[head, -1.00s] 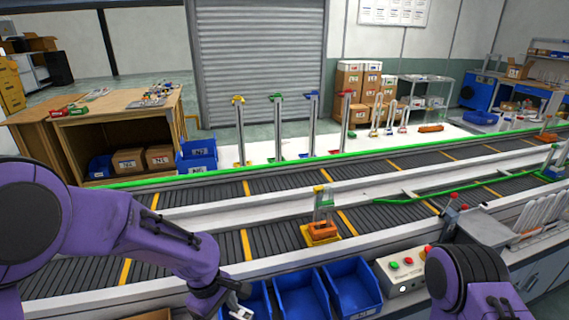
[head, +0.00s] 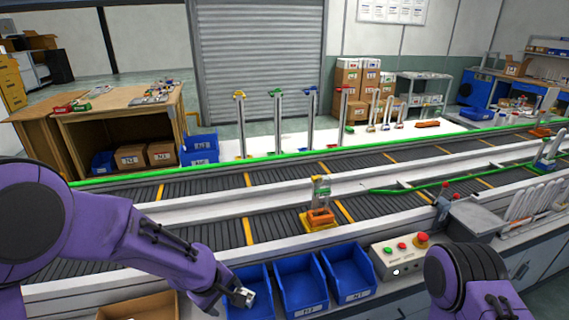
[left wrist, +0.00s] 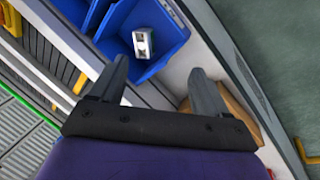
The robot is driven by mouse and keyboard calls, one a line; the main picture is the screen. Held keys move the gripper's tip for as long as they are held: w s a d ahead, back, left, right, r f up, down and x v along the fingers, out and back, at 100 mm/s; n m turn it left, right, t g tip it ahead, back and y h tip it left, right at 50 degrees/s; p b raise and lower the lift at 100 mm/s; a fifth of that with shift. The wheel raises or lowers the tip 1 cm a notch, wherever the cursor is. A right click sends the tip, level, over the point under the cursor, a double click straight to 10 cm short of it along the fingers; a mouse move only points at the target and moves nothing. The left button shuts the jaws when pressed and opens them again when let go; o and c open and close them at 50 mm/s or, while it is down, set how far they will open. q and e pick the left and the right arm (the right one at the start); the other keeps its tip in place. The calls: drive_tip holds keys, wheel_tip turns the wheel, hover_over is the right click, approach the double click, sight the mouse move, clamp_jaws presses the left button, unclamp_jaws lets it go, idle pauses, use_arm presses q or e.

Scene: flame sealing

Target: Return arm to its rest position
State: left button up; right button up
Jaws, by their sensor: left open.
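My left arm comes in from the left in the head view. Its gripper (head: 241,297) is over or in front of the leftmost of three blue bins (head: 300,285) at the near side of the conveyor. In the left wrist view its two dark fingers (left wrist: 158,78) stand wide apart with nothing between them. A small white and grey item or label (left wrist: 143,43) shows at a blue bin (left wrist: 165,22) beyond the fingertips. Part of my right arm shows at the lower right of the head view; its gripper is out of sight.
An orange item on a yellow base (head: 320,219) sits on the conveyor (head: 200,236). A control box with buttons (head: 400,255) stands right of the bins. A cardboard box (head: 140,306) is at the lower left, beneath my left arm.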

use_arm(q)
drive_tip(key=s+a+f+m+t+y+b, duration=0.1)
drive_tip(key=s+a+f+t+y+b, duration=0.15)
drive_tip(key=s+a+f, duration=0.4)
drive_tip(key=s+a+f+m+t+y+b, duration=0.1)
drive_tip(key=s+a+f+m+b, duration=0.2)
drive_tip(key=f, duration=0.7)
drive_tip(key=s+a+f+g+b, duration=0.1)
drive_tip(key=s+a+f, duration=0.1)
drive_tip(key=s, duration=0.4)
drive_tip(key=s+a+f+g+y+b, duration=0.1)
drive_tip(key=s+a+f, duration=0.1)
drive_tip(key=s+f, duration=0.3)
drive_tip(key=s+a+f+g+b, duration=0.1)
drive_tip(key=s+f, duration=0.3)
drive_tip(key=s, duration=0.4)
drive_tip(key=shift+s+a+n+g+y, duration=0.35)
drive_tip(key=shift+a+n+g, duration=0.05)
drive_tip(key=shift+a+g, duration=0.05)
